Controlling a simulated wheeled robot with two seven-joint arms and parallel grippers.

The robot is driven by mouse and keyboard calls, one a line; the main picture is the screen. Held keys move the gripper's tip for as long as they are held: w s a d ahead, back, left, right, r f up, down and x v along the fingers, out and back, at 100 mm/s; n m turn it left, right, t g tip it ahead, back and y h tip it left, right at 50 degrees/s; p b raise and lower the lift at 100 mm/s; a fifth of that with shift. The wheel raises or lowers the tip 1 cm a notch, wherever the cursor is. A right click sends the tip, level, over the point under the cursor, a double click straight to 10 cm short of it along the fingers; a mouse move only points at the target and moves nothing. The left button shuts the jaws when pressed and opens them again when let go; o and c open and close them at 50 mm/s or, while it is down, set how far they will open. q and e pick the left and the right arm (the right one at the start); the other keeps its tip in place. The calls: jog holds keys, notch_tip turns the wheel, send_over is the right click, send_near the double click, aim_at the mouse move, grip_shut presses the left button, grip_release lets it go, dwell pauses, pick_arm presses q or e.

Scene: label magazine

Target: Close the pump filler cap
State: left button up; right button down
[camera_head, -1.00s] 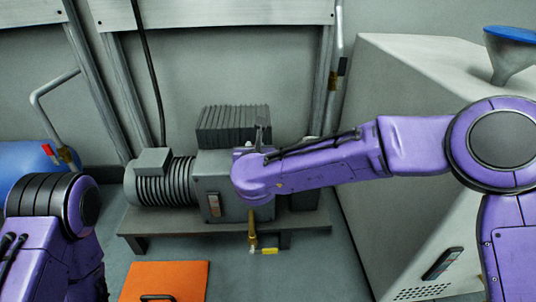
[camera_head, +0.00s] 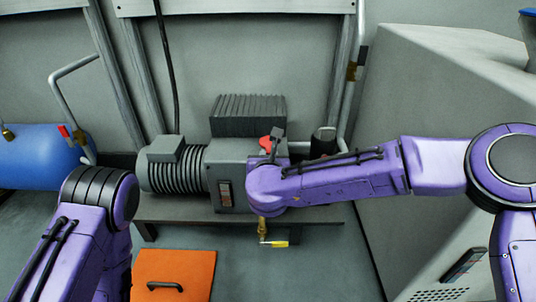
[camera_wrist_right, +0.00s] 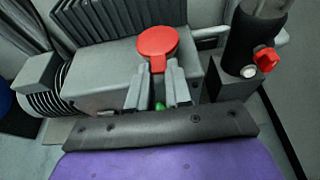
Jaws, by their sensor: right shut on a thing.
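The grey pump (camera_head: 233,155) sits on a low bench against the back wall, its ribbed motor at the left. The red filler cap (camera_head: 265,143) shows at the pump's top right, partly hidden by my right gripper (camera_head: 276,136). In the right wrist view, the cap (camera_wrist_right: 157,41) is a round red disc with a short tab. My right gripper (camera_wrist_right: 158,70) is shut on that tab, one finger on each side. Whether the cap lies flat on its opening cannot be told. A small green spot shows between the fingers. My left gripper is out of view; only its arm shows.
A dark cylinder (camera_wrist_right: 243,45) with a red knob (camera_wrist_right: 266,60) stands just right of the pump. A large grey cabinet (camera_head: 440,90) is at the right. A blue tank (camera_head: 40,155) is at the left. An orange panel with a handle (camera_head: 190,265) lies on the floor.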

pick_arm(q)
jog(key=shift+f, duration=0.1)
pick_arm(e)
jog(key=shift+s+f, duration=0.2)
jog(key=shift+f, duration=0.5)
jog(key=c, duration=1.1)
grip_release()
jog(key=shift+f, duration=0.1)
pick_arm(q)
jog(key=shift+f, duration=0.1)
pick_arm(e)
jog(key=shift+o, duration=0.3)
jog(key=shift+w, duration=0.2)
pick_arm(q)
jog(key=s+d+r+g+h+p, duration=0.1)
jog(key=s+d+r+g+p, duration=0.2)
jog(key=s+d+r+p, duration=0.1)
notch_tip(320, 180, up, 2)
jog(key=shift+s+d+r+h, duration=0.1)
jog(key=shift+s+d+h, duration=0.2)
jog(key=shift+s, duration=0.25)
pick_arm(e)
jog(key=v, duration=1)
jog(key=shift+s+r, duration=0.25)
jog(key=shift+r, duration=0.1)
